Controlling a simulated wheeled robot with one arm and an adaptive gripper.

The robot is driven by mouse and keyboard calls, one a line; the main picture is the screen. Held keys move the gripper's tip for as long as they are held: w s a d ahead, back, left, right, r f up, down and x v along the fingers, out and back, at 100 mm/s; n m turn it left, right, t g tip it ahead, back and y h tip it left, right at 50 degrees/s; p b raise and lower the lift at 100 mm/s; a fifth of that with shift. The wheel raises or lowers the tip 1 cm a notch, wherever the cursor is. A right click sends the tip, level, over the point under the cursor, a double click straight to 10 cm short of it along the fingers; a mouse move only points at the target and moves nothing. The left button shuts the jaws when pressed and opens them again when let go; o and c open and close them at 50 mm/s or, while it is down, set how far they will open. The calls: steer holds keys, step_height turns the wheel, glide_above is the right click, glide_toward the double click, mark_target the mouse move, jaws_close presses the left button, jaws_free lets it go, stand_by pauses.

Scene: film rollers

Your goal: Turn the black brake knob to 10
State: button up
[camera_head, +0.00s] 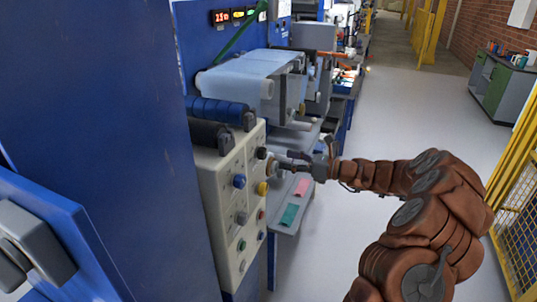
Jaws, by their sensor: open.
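A pale control panel (222,200) with several coloured knobs and buttons stands on the machine left of centre. A black knob (261,153) sits at its upper right; its scale and setting are too small to read. My gripper (281,162) is open, with its fingers pointing left at the panel's upper right, close to the black knob. I cannot tell whether the fingers touch it or are around it. My arm reaches in from the lower right.
A blue knob (239,181) and a yellow knob (262,188) sit just below. A large blue cabinet (110,130) fills the left. Film rollers (240,80) lie behind the panel. A yellow fence (515,190) stands at right. The grey floor (400,110) between is clear.

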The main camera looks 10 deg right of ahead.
mark_target(266, 155)
steer(key=shift+w+p+x, duration=0.25)
steer(key=shift+p+x, duration=0.8)
steer(key=shift+x, duration=2.7)
steer(key=shift+d+f, duration=0.15)
steer(key=shift+c, duration=0.3)
steer(key=c, duration=1.1)
steer(key=shift+f+b, duration=0.1)
steer(key=shift+b, duration=0.3)
